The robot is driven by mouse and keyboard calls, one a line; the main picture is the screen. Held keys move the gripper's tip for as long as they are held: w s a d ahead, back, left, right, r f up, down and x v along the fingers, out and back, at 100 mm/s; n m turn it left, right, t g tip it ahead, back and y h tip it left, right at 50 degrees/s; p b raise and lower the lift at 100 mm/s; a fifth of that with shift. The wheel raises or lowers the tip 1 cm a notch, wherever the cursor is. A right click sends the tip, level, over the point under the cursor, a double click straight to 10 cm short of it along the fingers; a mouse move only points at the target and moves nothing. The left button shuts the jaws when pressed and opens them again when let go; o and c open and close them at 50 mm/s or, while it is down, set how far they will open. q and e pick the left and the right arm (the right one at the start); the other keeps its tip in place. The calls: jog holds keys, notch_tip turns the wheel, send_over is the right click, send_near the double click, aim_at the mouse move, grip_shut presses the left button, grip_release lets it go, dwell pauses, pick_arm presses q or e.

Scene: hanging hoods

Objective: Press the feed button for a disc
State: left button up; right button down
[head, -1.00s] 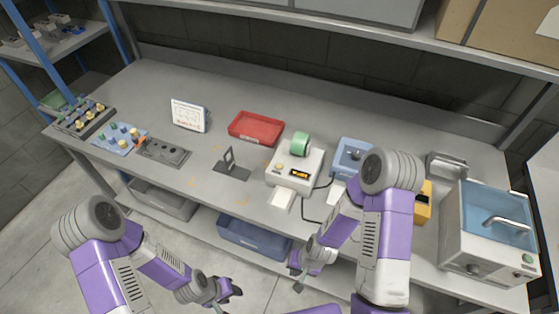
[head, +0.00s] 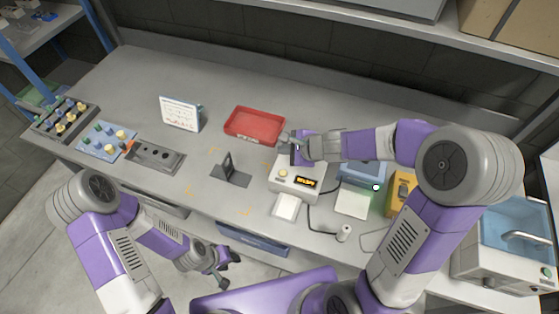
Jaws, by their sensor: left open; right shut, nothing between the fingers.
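The white feeder machine (head: 290,189) stands right of the table's middle, with a small dark display and a yellowish round button (head: 283,174) on its top. A white pad (head: 286,206) sits at its front. My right gripper (head: 286,140) is shut and empty, reaching over the back of the machine near the red tray's right corner; it and its wrist hide the green roll. The button is in view just in front of the gripper, and I see no contact with it. My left gripper (head: 226,266) is open and empty, low in front of the table edge.
A red tray (head: 254,127) lies behind the machine. A black stand (head: 230,172), a grey block with holes (head: 155,156), a white sign (head: 180,114) and peg boards (head: 107,141) are to the left. A blue device (head: 362,172), yellow device (head: 402,190) and blue-lidded box (head: 512,232) are right.

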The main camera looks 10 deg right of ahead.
jog(key=b, duration=0.7)
send_over(285, 175)
notch_tip(285, 175, down, 8)
jog(key=shift+r, duration=0.1)
pick_arm(q)
notch_tip(285, 175, down, 9)
jog(key=b, duration=0.1)
jog(key=shift+s+r+b, duration=0.2)
jog(key=shift+b, duration=0.1)
pick_arm(e)
jog(key=shift+f, duration=0.6)
dwell(0.6)
pick_arm(q)
jog(key=shift+f+b, duration=0.5)
pick_arm(e)
jog(key=shift+f, duration=0.4)
pick_arm(q)
jog(key=shift+f+b, duration=0.45)
pick_arm(e)
jog(key=shift+f, duration=0.4)
pick_arm(q)
jog(key=shift+r, duration=0.1)
pick_arm(e)
jog(key=shift+r, duration=0.1)
pick_arm(q)
jog(key=shift+r+p, duration=0.65)
jog(key=shift+p, duration=0.1)
pick_arm(e)
jog(key=shift+r, duration=0.75)
